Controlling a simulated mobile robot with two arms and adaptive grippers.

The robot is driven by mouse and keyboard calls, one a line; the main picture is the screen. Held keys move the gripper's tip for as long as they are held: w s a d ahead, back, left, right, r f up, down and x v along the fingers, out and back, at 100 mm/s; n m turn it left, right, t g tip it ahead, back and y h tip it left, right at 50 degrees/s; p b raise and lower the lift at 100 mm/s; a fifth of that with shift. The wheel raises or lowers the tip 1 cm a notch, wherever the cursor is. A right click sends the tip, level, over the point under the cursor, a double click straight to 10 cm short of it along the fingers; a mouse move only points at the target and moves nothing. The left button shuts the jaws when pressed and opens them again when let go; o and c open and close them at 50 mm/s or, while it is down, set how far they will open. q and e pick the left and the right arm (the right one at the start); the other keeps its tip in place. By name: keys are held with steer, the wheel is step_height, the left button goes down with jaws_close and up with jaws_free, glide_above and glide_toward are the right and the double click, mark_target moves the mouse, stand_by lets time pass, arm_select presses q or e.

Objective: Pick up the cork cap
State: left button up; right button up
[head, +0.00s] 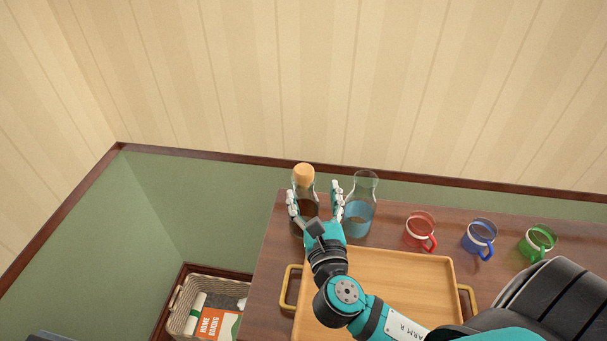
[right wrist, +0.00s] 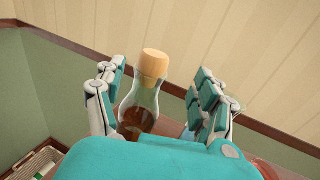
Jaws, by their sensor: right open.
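The cork cap (head: 303,173) sits in the mouth of a glass bottle (head: 304,213) with dark brown contents at the table's back left. In the right wrist view the cork cap (right wrist: 153,64) tops the upright-looking bottle (right wrist: 137,108), between the finger lines and nearer the left finger. My right gripper (head: 317,195) is open, its fingers spread on either side of the bottle in the head view. Whether a finger touches the bottle cannot be told. My left gripper is not in view.
An open glass bottle with blue liquid (head: 360,215) stands close to the right finger. Red (head: 420,231), blue (head: 479,238) and green (head: 538,242) mugs stand to the right. A wooden tray (head: 432,290) lies in front. A wicker basket (head: 178,322) is below left.

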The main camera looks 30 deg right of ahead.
mark_target(306, 178)
steer(key=b+x, duration=0.1)
steer(key=x, duration=0.3)
steer(key=shift+w, duration=0.25)
steer(key=x, duration=0.2)
steer(key=b+x, duration=0.1)
steer(key=x, duration=0.1)
steer(key=shift+w+a+f, duration=0.1)
steer(key=shift+a+f, duration=0.05)
steer(key=shift+a, duration=0.1)
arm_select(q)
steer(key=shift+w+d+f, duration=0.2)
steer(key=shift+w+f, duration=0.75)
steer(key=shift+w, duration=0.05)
arm_select(e)
steer(key=shift+c, duration=0.7)
steer(key=c, duration=0.9)
